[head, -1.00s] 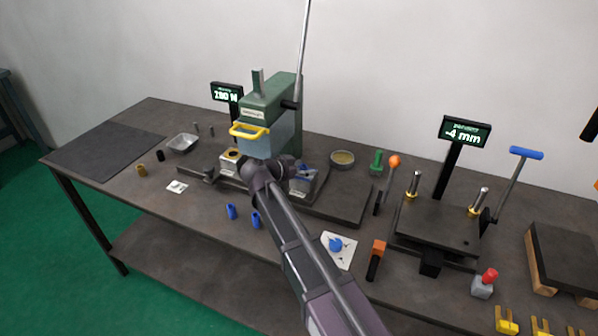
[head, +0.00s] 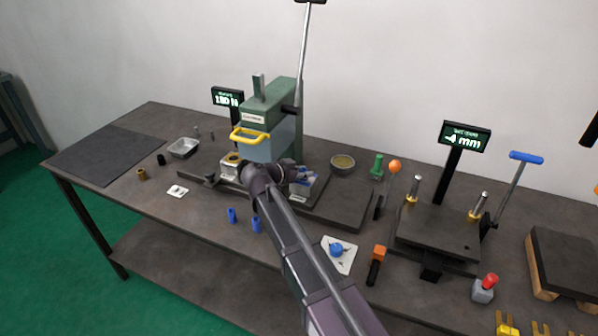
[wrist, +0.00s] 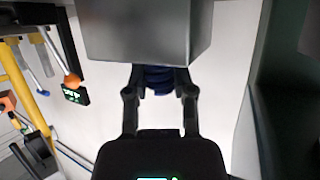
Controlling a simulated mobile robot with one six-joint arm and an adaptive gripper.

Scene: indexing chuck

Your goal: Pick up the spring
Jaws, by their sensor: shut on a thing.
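My gripper (wrist: 160,82) shows in the wrist view, with its two dark fingers closed on a dark blue, ribbed piece that looks like the spring (wrist: 158,76). The top of this piece is hidden behind a large grey block (wrist: 145,30), so I cannot tell whether the two touch. In the head view my arm reaches to the front of the green press (head: 268,105). The fingers and the held piece are hidden there.
The press has a yellow handle (head: 250,134) and a tall lever (head: 303,55). A clear bin with blue pieces (head: 303,184) stands right of my wrist. Two blue pieces (head: 231,215) (head: 256,224) stand at the table's front. A metal tray (head: 183,148) lies left.

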